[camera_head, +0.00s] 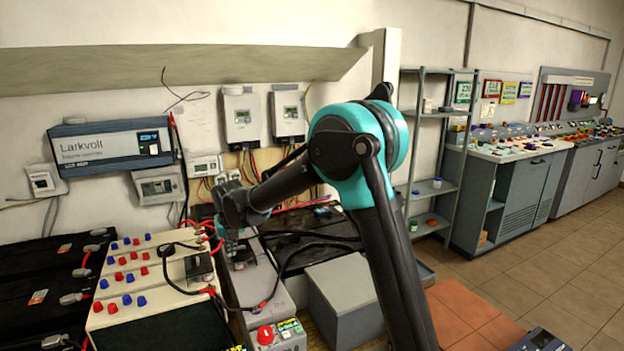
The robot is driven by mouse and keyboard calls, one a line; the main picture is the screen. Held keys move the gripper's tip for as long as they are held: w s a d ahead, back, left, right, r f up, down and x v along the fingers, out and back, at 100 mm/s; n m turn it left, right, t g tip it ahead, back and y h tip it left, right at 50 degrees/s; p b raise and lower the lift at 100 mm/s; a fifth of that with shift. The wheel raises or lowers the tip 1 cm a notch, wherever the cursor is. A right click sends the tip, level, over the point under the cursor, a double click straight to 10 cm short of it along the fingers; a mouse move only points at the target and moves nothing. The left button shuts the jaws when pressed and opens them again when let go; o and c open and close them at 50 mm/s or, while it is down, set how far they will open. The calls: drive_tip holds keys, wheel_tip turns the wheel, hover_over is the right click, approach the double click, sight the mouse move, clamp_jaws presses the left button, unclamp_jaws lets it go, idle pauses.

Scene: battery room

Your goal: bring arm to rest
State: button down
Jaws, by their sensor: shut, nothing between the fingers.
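My arm rises from the lower middle of the head view, bends at a teal joint and reaches down to the left. My gripper (237,252) hangs at its end over the grey equipment beside the cream panel. Its fingers are small and dark here, shut, with nothing seen between them. I cannot tell whether the fingertips touch anything below.
A cream panel (120,262) with red and blue knobs stands left of the gripper, among black batteries (40,290). Cables run close by. A grey box (343,300) stands right of it. A shelf (430,185) and workbench (520,150) lie farther right, beyond open floor (550,280).

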drive_tip(key=s+d+m+h, duration=0.1)
drive_tip(key=s+d+m, duration=0.3)
drive_tip(key=d+m, duration=0.75)
drive_tip(key=s+d+m, duration=0.3)
drive_tip(key=d+m, duration=0.4)
drive_tip(key=d, duration=0.9)
drive_tip(key=s+d+f+m, duration=0.3)
drive_tip(key=s+d+m, duration=0.6)
drive_tip(key=s+m, duration=0.1)
drive_tip(key=s+d+f+m+h, duration=0.1)
drive_tip(key=s+d+f+m, duration=0.2)
drive_tip(key=s+d+m, duration=0.6)
drive_tip(key=s+m, duration=0.1)
drive_tip(key=m, duration=0.2)
drive_tip(key=shift+f+m, duration=0.2)
drive_tip(key=shift+m, duration=0.15)
